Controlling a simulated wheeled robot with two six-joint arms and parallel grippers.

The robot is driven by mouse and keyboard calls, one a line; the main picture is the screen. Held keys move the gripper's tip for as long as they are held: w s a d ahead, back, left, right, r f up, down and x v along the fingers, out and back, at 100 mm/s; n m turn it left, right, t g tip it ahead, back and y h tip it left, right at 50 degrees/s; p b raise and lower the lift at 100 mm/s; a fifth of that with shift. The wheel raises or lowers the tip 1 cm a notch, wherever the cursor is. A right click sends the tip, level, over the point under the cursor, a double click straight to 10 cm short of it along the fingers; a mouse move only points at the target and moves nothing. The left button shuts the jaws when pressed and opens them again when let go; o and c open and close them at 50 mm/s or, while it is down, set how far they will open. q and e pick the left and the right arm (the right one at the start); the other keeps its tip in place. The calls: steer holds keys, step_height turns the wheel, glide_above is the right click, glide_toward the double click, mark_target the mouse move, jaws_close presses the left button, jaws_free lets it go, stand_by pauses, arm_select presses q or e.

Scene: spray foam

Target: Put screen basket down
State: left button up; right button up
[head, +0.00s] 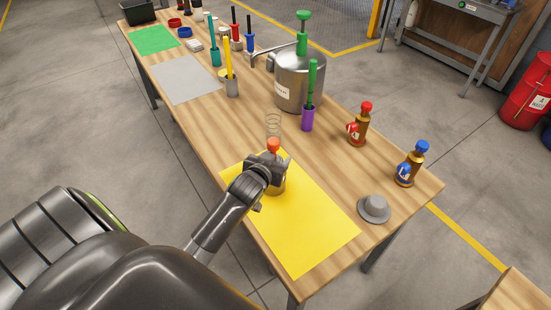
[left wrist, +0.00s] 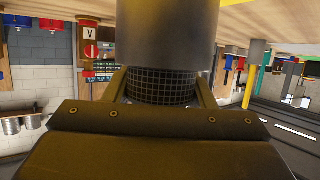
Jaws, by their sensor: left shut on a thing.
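My left gripper (head: 268,168) is over the yellow mat (head: 312,230), close above the wooden table. In the left wrist view, which is upside down, its fingers (left wrist: 165,88) are shut on a dark mesh cylinder, the screen basket (left wrist: 163,87). A smooth grey cylinder (left wrist: 167,35) shows on the table side of the mesh; I cannot tell whether the two are joined. In the head view an orange knob (head: 273,145) shows just above the gripper and a brass-coloured part (head: 278,185) just below. The gripper hides most of the basket. My right gripper is not in view.
A wire spring (head: 273,125) stands just behind the gripper. A metal tank (head: 298,82) and a purple holder (head: 308,118) stand farther back. Two brown bottles (head: 359,125) (head: 412,163) and a grey cap (head: 374,209) are to the right. The mat's front part is clear.

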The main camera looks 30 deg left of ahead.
arm_select(q)
steer(key=shift+f, duration=0.1)
steer(key=shift+s+f, duration=0.1)
steer(key=shift+f, duration=0.45)
steer(key=o, duration=1)
steer(key=shift+f, duration=0.15)
steer(key=shift+r, duration=0.7)
steer(key=b+v, duration=0.1)
steer(key=v, duration=1.1)
steer(key=shift+r, duration=0.2)
